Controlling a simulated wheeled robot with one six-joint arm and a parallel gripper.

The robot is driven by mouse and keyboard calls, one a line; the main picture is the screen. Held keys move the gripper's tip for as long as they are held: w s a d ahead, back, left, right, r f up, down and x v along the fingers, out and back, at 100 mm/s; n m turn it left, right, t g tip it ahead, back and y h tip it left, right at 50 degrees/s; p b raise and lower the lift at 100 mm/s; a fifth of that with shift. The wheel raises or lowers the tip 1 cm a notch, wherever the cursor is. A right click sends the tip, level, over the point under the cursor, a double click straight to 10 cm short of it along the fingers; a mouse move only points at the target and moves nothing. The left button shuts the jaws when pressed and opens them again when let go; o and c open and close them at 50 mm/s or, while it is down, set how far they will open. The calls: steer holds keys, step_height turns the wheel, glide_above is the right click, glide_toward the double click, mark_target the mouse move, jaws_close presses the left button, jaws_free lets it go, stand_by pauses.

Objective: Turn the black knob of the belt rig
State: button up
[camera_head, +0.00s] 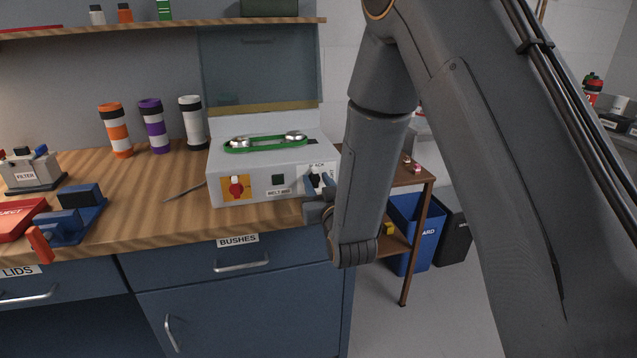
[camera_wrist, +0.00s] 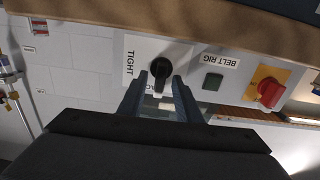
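The belt rig (camera_head: 250,182) is a light grey box on the wooden bench, with a green belt (camera_head: 265,143) around two pulleys on top. Its black knob (camera_wrist: 160,68) shows in the wrist view, which is upside down, beside a TIGHT label (camera_wrist: 130,60). Another label below the knob is partly covered by my fingers. My gripper (camera_wrist: 158,80) is open, with one finger on each side of the knob and gaps still visible. In the head view my gripper (camera_head: 319,190) is at the right end of the rig's front, where it largely hides the knob.
A red switch on a yellow plate (camera_head: 236,187) and a dark green button (camera_head: 278,180) are on the same front panel. A thin metal tool (camera_head: 184,192) lies left of the rig. Striped tubes (camera_head: 151,127) stand behind. A brown cart (camera_head: 428,190) and blue bin (camera_head: 418,236) are at right.

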steer(key=b+v, duration=0.1)
steer(key=v, duration=0.6)
steer(key=shift+s, duration=0.3)
steer(key=shift+d, duration=0.1)
steer(key=s+d+f+m+g+h, duration=0.2)
steer(key=s+d+f+g+h, duration=0.3)
steer(key=d+f+g, duration=0.5)
steer(key=s+d+r+g, duration=0.1)
steer(key=s+d+g, duration=0.2)
steer(key=s, duration=0.7)
steer(key=s+d+r+m+g, duration=0.1)
steer(key=s+d+g, duration=0.3)
steer(key=s, duration=0.6)
steer(key=shift+d+r, duration=0.85)
steer(key=shift+d, duration=0.2)
